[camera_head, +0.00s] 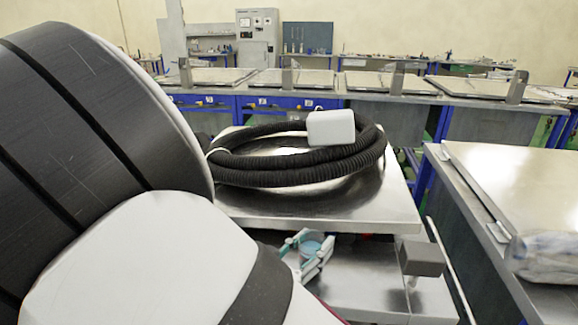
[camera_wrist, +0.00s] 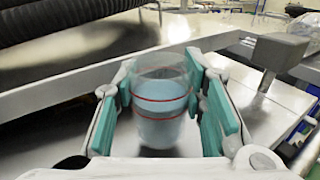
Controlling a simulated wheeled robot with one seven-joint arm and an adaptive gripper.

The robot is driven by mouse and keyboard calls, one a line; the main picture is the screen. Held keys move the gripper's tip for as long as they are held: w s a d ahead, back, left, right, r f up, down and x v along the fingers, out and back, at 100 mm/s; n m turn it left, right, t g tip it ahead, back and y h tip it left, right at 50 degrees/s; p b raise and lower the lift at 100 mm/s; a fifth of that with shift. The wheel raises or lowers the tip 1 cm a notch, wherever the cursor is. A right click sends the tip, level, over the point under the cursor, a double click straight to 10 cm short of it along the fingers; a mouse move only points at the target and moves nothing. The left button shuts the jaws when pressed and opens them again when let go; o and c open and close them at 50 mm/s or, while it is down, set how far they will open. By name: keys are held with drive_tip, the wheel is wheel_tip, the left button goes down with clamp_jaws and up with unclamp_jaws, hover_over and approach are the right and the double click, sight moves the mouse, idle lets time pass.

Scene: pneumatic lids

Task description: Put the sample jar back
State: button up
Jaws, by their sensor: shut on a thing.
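The sample jar (camera_wrist: 160,98) is a clear cup with pale blue contents and thin red rings around it. My gripper (camera_wrist: 163,82) has its teal-padded fingers on both sides of the jar and is shut on it. The jar looks upright. In the head view my gripper (camera_head: 308,258) is small and partly hidden behind my arm, with the blue of the jar (camera_head: 313,247) between its fingers. Both are just in front of and below the front edge of the metal top. Whether the jar's base touches the lower metal surface cannot be told.
A metal top (camera_head: 320,203) carries a coiled black hose (camera_head: 300,172) with a light grey block (camera_head: 331,128). A grey block on a post (camera_head: 421,258) stands right of my gripper over a lower metal surface (camera_head: 365,275). Another bench (camera_head: 530,190) stands at right.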

drive_tip(key=shift+f, duration=0.65)
drive_tip(key=shift+f, duration=0.15)
drive_tip(key=o, duration=1.3)
drive_tip(key=shift+c, duration=0.2)
drive_tip(key=v, duration=1.2)
